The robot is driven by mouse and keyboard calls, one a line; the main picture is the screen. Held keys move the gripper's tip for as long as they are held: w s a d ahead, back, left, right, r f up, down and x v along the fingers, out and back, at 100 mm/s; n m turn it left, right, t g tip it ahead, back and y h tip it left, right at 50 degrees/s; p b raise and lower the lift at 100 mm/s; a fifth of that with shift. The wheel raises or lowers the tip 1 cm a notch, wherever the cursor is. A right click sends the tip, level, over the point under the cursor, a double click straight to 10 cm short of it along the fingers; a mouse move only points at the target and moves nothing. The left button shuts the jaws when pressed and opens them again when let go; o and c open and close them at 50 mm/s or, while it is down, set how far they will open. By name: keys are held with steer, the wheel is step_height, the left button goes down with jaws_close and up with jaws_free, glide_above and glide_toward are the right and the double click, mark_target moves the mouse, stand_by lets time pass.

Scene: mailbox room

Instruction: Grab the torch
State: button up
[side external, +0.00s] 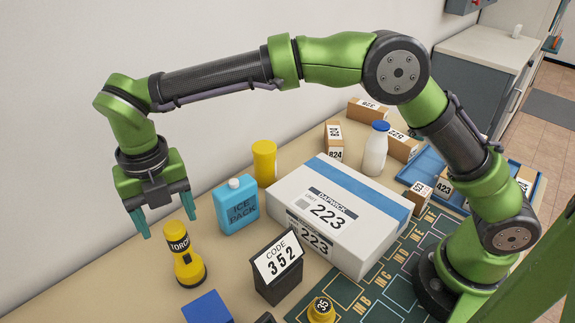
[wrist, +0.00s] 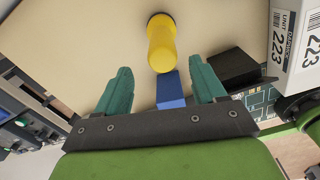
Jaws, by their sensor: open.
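The torch (side external: 186,262) is yellow with a black "TORCH" band and a dark base. It stands upright on the table at the front left. In the wrist view the torch (wrist: 161,48) shows just beyond the fingertips, roughly midway between them. My gripper (side external: 167,222) has teal fingers, spread apart and empty, pointing down close to the torch's top. In the wrist view my gripper (wrist: 158,84) has nothing held between its fingers. The pictures do not clearly show the exact gap between fingers and torch.
A blue ice pack (side external: 236,206), yellow cup (side external: 264,163), black code stand (side external: 278,272) and blue block (side external: 207,308) surround the torch's right and front sides. A large white parcel (side external: 335,215) lies further right. Bare table (side external: 95,285) lies left of the torch.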

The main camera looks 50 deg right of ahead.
mark_target(178, 241)
steer(key=f, duration=0.7)
steer(key=shift+w+d+f, duration=0.1)
steer(key=shift+d+f, duration=0.15)
steer(key=shift+f, duration=0.15)
steer(key=shift+r, duration=0.1)
jaws_close()
